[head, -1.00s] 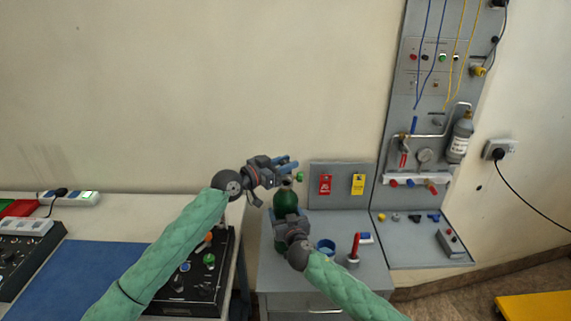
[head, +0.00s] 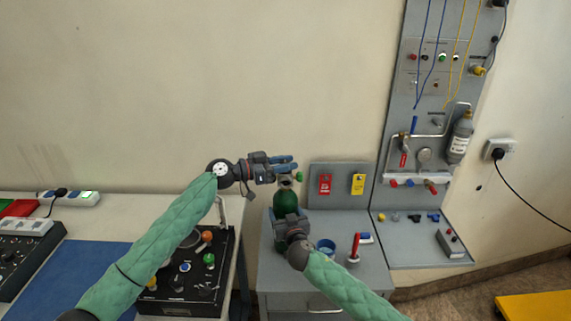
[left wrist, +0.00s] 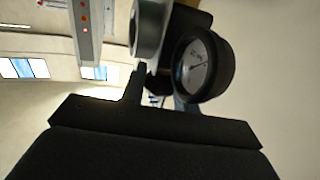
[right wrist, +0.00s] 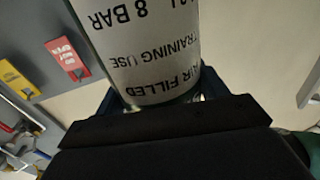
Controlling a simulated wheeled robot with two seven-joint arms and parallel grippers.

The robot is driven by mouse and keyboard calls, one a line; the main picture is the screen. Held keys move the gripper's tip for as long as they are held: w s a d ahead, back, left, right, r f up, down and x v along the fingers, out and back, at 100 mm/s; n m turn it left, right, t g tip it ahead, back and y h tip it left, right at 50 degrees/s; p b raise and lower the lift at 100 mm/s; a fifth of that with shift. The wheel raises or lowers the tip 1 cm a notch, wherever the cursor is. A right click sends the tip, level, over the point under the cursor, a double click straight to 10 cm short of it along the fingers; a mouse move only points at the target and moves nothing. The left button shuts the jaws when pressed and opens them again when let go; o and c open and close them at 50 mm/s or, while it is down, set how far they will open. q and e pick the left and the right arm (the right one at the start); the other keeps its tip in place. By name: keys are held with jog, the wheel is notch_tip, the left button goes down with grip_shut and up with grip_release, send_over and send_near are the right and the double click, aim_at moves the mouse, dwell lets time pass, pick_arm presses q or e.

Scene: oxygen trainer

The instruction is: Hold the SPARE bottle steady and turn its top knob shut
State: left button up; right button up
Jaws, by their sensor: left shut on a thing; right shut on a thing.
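The SPARE bottle (head: 287,200) is a green bottle standing upright on the grey cabinet. My right gripper (head: 287,218) is shut around its body from the front. In the right wrist view, the bottle's label (right wrist: 150,55) appears upside down between the fingers. My left gripper (head: 288,165) lies level at the bottle's top, shut on the top knob, which its fingers hide in the head view. In the left wrist view, a round black pressure gauge (left wrist: 203,66) and a grey metal part (left wrist: 151,30) are close to the fingers.
A blue cup (head: 326,247) and a red marker in a holder (head: 354,248) stand right of the bottle. Red (head: 325,184) and yellow (head: 358,184) tags hang on the panel behind. A black control box (head: 190,275) lies below my left arm.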

pick_arm(q)
jog(key=shift+a+m+g, duration=0.1)
jog(key=shift+m+g, duration=0.3)
jog(key=shift+g, duration=0.2)
jog(key=o, duration=1)
jog(key=shift+c, duration=0.2)
jog(key=v, duration=1.2)
jog(key=shift+f, duration=0.2)
pick_arm(e)
jog(key=o, duration=2.1)
pick_arm(q)
jog(key=shift+w, duration=0.1)
